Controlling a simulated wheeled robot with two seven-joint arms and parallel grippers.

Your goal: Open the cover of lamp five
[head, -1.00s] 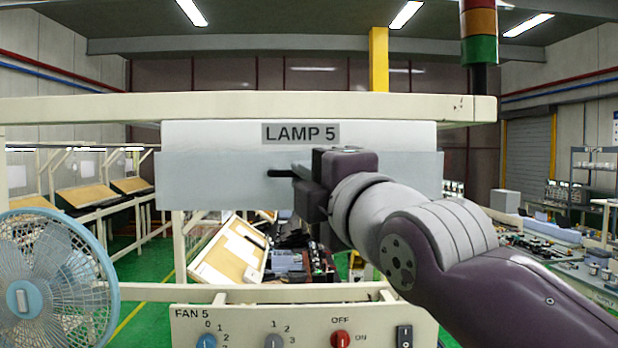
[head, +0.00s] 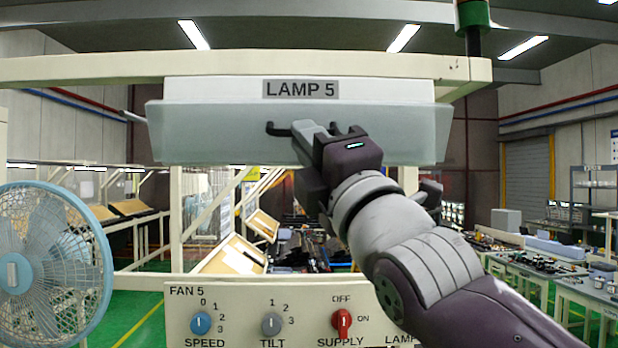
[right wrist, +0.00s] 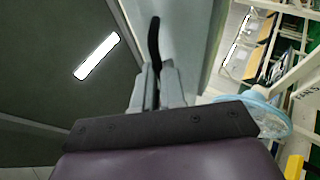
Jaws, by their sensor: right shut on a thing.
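The lamp housing (head: 215,88) carries the "LAMP 5" label (head: 300,89) under a cream beam. Its cover (head: 215,135) is a pale, translucent panel hinged along the top, tilted with its lower edge out towards me. A black bar handle (head: 275,129) sits on the cover. My right gripper (head: 317,131) is shut on this handle from below right. In the right wrist view the black handle (right wrist: 154,45) stands between the two grey fingers of the gripper (right wrist: 157,85), beside the cover (right wrist: 187,35). The gripper hides part of the handle. My left gripper is out of view.
A blue fan (head: 50,265) stands at the left. A control panel (head: 245,335) with "FAN 5" knobs lies below the lamp. The cream beam (head: 120,70) runs just above the cover. Benches with parts (head: 535,265) stand at the far right.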

